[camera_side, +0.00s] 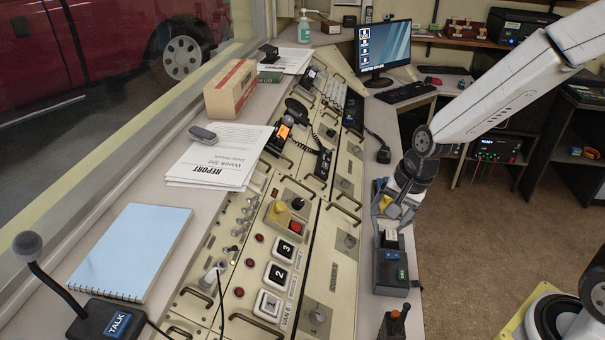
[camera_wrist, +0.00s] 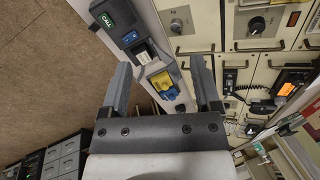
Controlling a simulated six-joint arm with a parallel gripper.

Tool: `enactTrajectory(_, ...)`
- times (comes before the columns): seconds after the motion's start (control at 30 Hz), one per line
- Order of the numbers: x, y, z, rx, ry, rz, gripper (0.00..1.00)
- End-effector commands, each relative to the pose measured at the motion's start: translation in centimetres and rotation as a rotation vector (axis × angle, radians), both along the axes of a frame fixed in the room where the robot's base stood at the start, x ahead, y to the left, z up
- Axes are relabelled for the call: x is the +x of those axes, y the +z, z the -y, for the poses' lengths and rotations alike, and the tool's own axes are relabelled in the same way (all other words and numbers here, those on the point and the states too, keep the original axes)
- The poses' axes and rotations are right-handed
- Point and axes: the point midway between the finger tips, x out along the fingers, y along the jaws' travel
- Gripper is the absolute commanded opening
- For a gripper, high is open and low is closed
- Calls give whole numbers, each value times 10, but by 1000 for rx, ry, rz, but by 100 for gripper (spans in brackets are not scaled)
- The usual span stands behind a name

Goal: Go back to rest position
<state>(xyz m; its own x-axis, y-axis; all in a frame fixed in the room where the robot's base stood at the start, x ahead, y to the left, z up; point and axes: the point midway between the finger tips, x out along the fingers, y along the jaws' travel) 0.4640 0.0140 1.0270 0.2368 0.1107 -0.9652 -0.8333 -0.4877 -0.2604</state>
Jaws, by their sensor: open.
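My gripper (camera_side: 397,208) is at the right edge of the console in the side view, above a dark grey box with a CALL button (camera_side: 391,270). In the wrist view my gripper (camera_wrist: 162,80) shows two grey fingers spread apart with nothing held between them. The same dark box (camera_wrist: 130,38) lies beyond the fingers there, with a small yellow and blue item (camera_wrist: 163,86) showing between them. My arm comes in from the upper right of the side view.
The console (camera_side: 340,245) carries numbered buttons, knobs and handles. A cardboard box (camera_side: 231,88), report papers (camera_side: 225,155), a blue notebook (camera_side: 132,250) and a TALK microphone (camera_side: 108,320) lie left. A monitor (camera_side: 383,45) stands behind. Open floor (camera_side: 465,230) is to the right.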

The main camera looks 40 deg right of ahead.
Motion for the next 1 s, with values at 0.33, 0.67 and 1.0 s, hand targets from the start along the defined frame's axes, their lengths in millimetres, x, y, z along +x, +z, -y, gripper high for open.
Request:
enactTrajectory(0.33,-49,6,9,-231,653,42,80)
enactTrajectory(0.67,-72,7,14,-341,991,50,80)
enactTrajectory(1.0,-72,7,14,-346,1006,50,80)
